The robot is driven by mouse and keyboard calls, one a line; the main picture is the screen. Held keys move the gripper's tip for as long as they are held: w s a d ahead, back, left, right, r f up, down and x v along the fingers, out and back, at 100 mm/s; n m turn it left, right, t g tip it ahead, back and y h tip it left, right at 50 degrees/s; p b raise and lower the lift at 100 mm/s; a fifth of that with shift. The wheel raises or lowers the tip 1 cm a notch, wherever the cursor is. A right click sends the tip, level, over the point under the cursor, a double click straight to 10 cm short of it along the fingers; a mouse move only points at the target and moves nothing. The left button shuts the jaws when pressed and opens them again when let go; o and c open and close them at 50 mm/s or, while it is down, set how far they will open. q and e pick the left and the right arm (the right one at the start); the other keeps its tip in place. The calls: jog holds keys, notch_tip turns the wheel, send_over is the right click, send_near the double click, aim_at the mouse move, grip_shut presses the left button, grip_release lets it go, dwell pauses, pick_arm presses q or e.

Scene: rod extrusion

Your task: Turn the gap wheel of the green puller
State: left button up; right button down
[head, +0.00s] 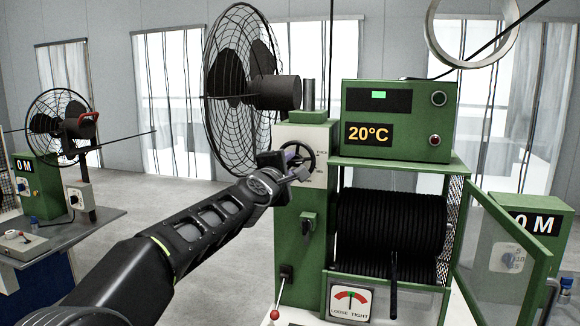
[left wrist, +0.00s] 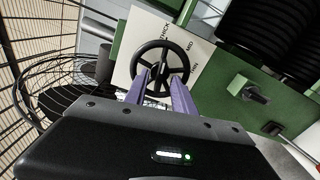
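The gap wheel (head: 299,154) is a small black spoked handwheel on a pale plate on the green puller (head: 318,205) in the head view. My left gripper (head: 288,168) is at the wheel's front. Its two purple fingers (left wrist: 160,80) are apart, tips over the wheel's lower middle, with a dark spoke or hub between them. I see a gap between the fingers; contact is unclear. My right gripper is out of view.
A large caged fan (head: 235,75) stands close behind my left forearm. A green box showing 20°C (head: 398,120), a black ribbed drum (head: 390,235) and an open green-framed door (head: 500,255) are to the right. A LOOSE/TIGHT gauge (head: 350,302) sits below.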

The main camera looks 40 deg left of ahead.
pick_arm(q)
jog(key=v, duration=0.7)
jog(key=shift+b, duration=0.4)
jog(key=shift+f, duration=0.1)
